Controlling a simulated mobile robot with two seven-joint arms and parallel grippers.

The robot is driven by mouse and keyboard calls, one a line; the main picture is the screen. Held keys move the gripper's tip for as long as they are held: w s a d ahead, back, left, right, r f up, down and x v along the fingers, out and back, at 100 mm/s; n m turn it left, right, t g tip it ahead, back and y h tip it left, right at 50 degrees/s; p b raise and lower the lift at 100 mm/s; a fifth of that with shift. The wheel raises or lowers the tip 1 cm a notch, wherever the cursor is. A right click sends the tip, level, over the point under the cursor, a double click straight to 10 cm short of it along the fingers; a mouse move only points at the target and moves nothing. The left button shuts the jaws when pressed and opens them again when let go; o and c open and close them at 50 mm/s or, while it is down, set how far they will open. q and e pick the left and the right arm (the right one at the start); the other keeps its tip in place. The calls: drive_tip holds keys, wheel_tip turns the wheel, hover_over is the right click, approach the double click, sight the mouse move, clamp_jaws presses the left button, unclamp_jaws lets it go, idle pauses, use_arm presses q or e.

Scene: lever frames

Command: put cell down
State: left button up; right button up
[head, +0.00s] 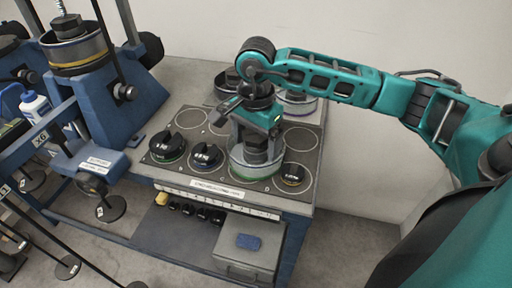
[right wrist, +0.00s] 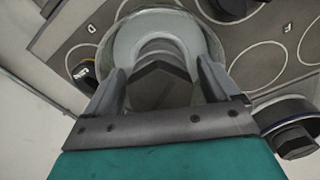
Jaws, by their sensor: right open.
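A cell (head: 243,165), a wide grey metal cylinder with a green band low down and a dark stud on top, stands upright on the dark-topped bench (head: 190,185), near its front right. My right gripper (head: 257,143) is directly above it, pointing down. In the right wrist view the cell (right wrist: 127,38) shows as a round pale top, with its dark hexagonal stud between the fingers (right wrist: 160,88). The fingers are open, one on each side of the stud; whether they touch it cannot be told. My left gripper is not in view.
Black knobbed weights (head: 167,147) (head: 206,156) stand left of the cell, and a small one (head: 293,175) right of it. More cells (head: 297,101) stand behind. Empty marked circles (head: 300,139) show on the bench. A blue press frame (head: 115,100) stands left.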

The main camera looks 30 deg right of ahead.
drive_tip(key=shift+c, duration=0.3)
clamp_jaws()
drive_tip(key=shift+w+r, duration=0.1)
idle(0.5)
